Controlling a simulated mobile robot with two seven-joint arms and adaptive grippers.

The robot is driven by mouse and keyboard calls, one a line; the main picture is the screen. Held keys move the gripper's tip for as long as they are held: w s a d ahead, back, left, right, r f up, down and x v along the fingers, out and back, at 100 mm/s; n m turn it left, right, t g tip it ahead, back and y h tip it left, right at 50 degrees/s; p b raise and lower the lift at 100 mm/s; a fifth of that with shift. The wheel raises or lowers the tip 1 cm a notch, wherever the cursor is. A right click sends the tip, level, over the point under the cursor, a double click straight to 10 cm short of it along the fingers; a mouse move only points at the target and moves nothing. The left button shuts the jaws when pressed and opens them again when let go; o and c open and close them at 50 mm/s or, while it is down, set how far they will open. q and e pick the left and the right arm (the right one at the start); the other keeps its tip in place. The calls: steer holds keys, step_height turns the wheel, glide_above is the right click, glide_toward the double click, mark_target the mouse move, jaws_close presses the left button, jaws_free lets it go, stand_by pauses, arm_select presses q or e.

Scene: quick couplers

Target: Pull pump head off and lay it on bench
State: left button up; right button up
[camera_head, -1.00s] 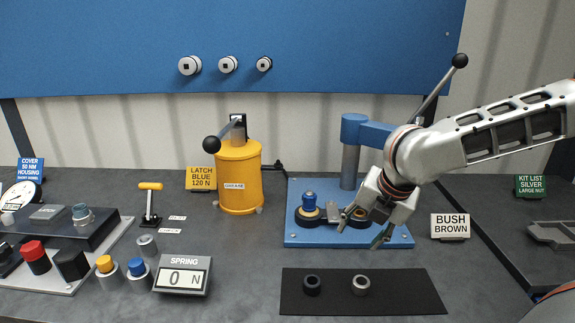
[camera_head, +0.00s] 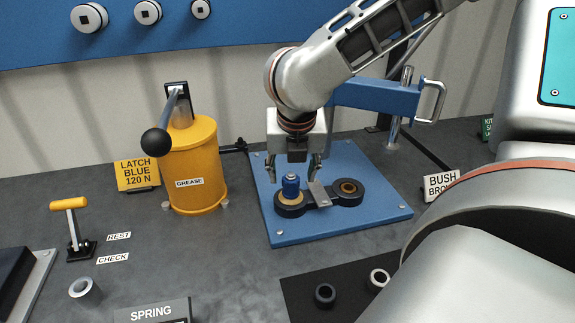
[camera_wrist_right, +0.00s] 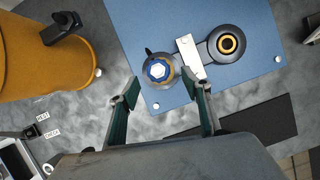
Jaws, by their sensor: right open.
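A small dark-blue fitting (camera_head: 291,186) stands upright in a brass-rimmed black ring (camera_head: 290,209) on the blue base plate (camera_head: 330,230). In the right wrist view its top shows a pale hexagon with a blue rim (camera_wrist_right: 158,70). My right gripper (camera_head: 292,172) points down around and just above this fitting. Its fingers are apart, and no contact shows. A yellow grease pump (camera_head: 190,160) with a dark top bracket and a black-knobbed lever (camera_head: 157,142) stands to the left. I cannot tell which piece the task calls the pump head. My left gripper is not in view.
A metal bar (camera_head: 319,193) lies beside the fitting, near a second black ring with a brass bush (camera_head: 349,188). A blue press arm (camera_head: 375,97) stands behind. Two rings lie on a black mat (camera_head: 310,275).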

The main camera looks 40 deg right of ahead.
mark_target(291, 180)
steer(key=b+x, duration=0.1)
steer(key=x, duration=0.3)
steer(key=shift+w+d+f, duration=0.1)
steer(key=shift+w+f, duration=0.1)
steer(key=shift+f, duration=0.2)
steer(key=c, duration=1.2)
steer(key=o, duration=0.3)
steer(key=c, duration=0.4)
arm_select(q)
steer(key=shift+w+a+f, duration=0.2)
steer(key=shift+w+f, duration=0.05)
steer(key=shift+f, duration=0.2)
